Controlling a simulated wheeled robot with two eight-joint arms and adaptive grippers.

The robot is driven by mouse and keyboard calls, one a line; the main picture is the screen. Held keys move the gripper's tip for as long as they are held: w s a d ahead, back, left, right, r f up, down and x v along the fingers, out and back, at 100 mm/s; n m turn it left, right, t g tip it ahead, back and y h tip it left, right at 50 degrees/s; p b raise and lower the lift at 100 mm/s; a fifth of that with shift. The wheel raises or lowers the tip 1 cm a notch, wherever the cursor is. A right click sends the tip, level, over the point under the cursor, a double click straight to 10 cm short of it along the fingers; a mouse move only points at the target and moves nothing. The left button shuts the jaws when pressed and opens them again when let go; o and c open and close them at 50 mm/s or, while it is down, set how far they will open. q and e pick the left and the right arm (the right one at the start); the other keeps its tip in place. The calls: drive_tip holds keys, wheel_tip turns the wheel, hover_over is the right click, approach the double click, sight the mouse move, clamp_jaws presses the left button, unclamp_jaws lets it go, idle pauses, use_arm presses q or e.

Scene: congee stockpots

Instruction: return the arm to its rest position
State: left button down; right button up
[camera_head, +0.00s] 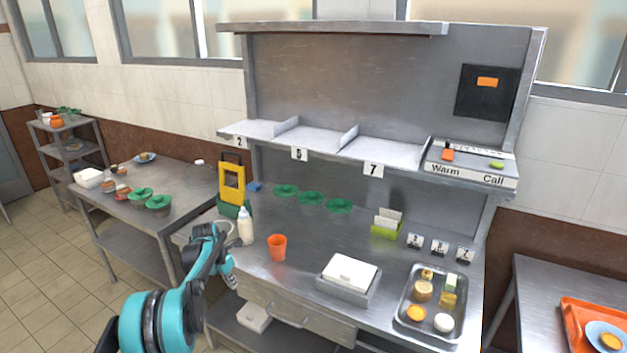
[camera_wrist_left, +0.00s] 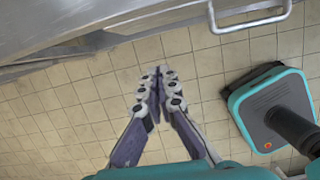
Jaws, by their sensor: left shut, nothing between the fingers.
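My left arm comes in from the lower left in the head view. My left gripper (camera_head: 230,276) hangs beside the front left edge of the steel counter (camera_head: 290,262), with its fingers pointing down. In the left wrist view the gripper (camera_wrist_left: 162,72) is shut and empty, with its fingertips together over the tiled floor (camera_wrist_left: 100,85). The counter's edge and a drawer handle (camera_wrist_left: 252,24) show at the top of that view. My right gripper is not in view.
Near the gripper stand a white squeeze bottle (camera_head: 246,226), an orange cup (camera_head: 277,247) and a yellow stand (camera_head: 232,183). A white box (camera_head: 349,272) and a tray of food (camera_head: 408,331) lie farther right. A side table (camera_head: 185,190) stands left; floor shows between.

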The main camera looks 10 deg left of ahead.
use_arm(q)
drive_tip(key=s+d+r+m+t+y, duration=0.1)
drive_tip(key=s+d+r+m, duration=0.55)
drive_tip(key=s+r, duration=0.2)
drive_tip(key=s+d+r+m+t, duration=0.1)
drive_tip(key=s+d+r+m, duration=0.55)
drive_tip(key=r+m, duration=0.2)
drive_tip(key=s+d+f+m+t, duration=0.1)
drive_tip(key=s+d+m, duration=0.2)
drive_tip(key=s+m, duration=0.5)
drive_tip(key=s+d+f+m+t, duration=0.1)
drive_tip(key=s+d+m, duration=0.3)
drive_tip(key=s+m, duration=0.4)
drive_tip(key=s, duration=0.6)
drive_tip(key=shift+s+d+f+m+t, duration=0.15)
drive_tip(key=shift+s+f+m+t, duration=0.15)
drive_tip(key=shift+s+f, duration=0.05)
